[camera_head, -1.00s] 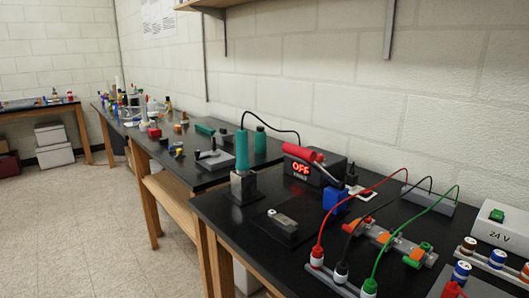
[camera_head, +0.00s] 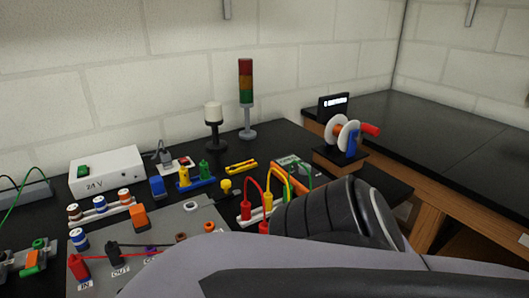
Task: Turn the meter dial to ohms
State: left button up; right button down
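A small grey-green device (camera_head: 290,161), possibly the meter, sits on the dark bench right of centre. My arm and several coloured leads partly hide it, and I cannot make out a dial or its setting. Red, yellow, orange and green leads (camera_head: 268,199) stand up from a white terminal strip in front of it. A large grey and black link of my own arm fills the lower right and covers the bench there. Neither of my grippers shows in the head view.
A white 24 V box (camera_head: 107,170) stands at the back left. A grey panel (camera_head: 190,222) with coloured plugs lies in front of it. A signal tower (camera_head: 246,95) and a black and white lamp (camera_head: 213,125) stand behind. A spool stand (camera_head: 343,135) is on the right, before another bench (camera_head: 440,130).

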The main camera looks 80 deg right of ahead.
aim_at(302, 171)
jog(key=z, duration=2.75)
